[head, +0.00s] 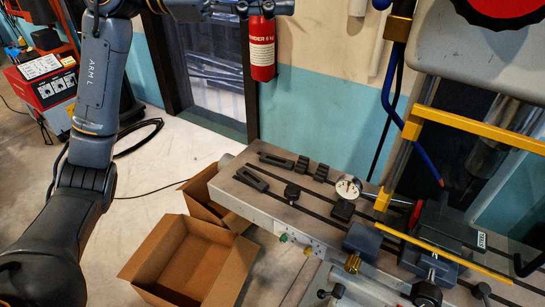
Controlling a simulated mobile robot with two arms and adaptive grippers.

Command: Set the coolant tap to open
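A blue coolant hose (391,85) hangs at the right of the head view, in front of the machine. It has a brass block (398,28) near its top and a brass fitting (411,128) lower down. No tap handle can be made out clearly, so I cannot tell its setting. My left arm rises from the lower left and bends right along the top edge. What seems to be my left gripper (280,8) is at the top, by the red fire extinguisher and left of the hose. Its fingers are cut off or unclear. My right gripper is not in view.
The slotted machine table (235,190) carries clamps, a dial gauge (348,187) and a vise (432,225). Yellow guard bars (475,128) cross the right side. A red fire extinguisher (262,50) hangs on the wall. An open cardboard box (190,262) stands on the floor.

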